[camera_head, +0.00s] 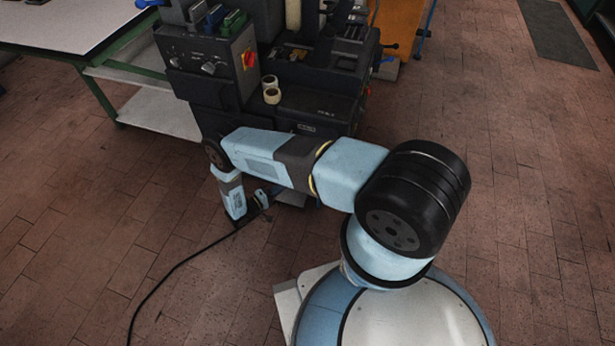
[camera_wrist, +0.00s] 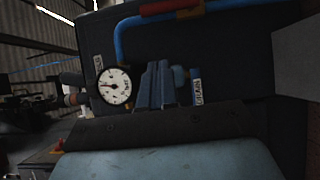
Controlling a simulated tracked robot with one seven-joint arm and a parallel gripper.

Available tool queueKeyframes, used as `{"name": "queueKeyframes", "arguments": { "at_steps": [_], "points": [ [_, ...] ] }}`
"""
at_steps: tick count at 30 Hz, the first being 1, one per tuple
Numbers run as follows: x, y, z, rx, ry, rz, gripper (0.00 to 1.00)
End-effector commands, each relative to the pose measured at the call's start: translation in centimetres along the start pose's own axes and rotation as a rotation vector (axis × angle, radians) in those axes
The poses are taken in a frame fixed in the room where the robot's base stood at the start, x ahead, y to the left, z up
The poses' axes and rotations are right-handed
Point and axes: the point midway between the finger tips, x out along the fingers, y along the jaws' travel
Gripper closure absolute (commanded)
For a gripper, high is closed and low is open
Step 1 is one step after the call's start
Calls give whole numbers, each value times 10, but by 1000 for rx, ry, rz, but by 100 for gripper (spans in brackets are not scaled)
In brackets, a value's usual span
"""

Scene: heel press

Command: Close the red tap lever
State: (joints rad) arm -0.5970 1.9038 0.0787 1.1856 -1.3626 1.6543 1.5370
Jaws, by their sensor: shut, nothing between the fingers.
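The red tap lever (camera_wrist: 163,7) shows at the top edge of the wrist view, partly cut off by the frame. It lies close along a bent blue pipe (camera_wrist: 120,40), with an orange-yellow piece at its right end. My gripper (camera_wrist: 158,68) is shut and empty, its fingers side by side in the middle of the picture. The fingers appear below the lever in the picture, with a gap between them. I cannot tell the distance in depth. In the head view the lever is not visible, and the wrist end of my arm is low beside the machine.
A round white gauge (camera_wrist: 115,86) is left of the fingers, and a DRAIN label (camera_wrist: 197,86) is right of them. The dark machine (camera_head: 315,105) stands in front of me. A workbench (camera_head: 70,25) is at the left. A black cable (camera_head: 165,275) crosses open brick floor.

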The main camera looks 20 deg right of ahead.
Motion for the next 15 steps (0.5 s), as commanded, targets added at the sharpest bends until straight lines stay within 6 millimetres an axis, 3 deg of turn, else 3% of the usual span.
{"name": "queueKeyframes", "arguments": {
  "at_steps": [7,15],
  "points": [
    [14,0,0,0,-5,0,100],
    [56,0,1,-2,-10,0,100]
  ]
}}
